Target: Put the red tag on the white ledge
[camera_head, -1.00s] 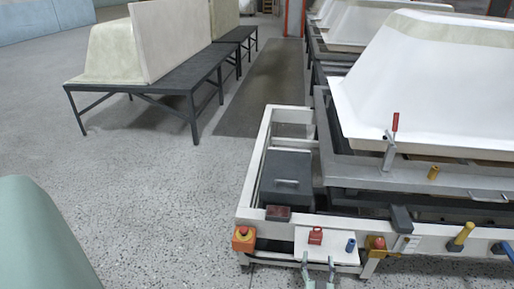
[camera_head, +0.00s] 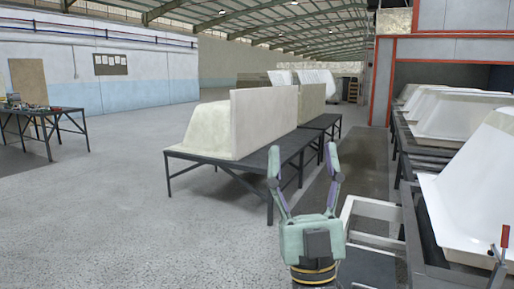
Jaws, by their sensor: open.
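My gripper (camera_head: 302,158) is raised at the lower middle of the view, its two fingers pointing up and spread apart, with nothing between them. The red tag is not in view now. The white ledge is not in view either. Only the far part of a white frame (camera_head: 372,205) shows, just right of my gripper, with a dark grey box (camera_head: 372,268) inside it.
A dark table (camera_head: 255,170) holding a cream tub mould (camera_head: 210,130) and an upright panel (camera_head: 262,120) stands beyond my gripper. White tub shells (camera_head: 470,190) and a red-handled clamp (camera_head: 504,240) are at right. The floor (camera_head: 130,225) at left is clear.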

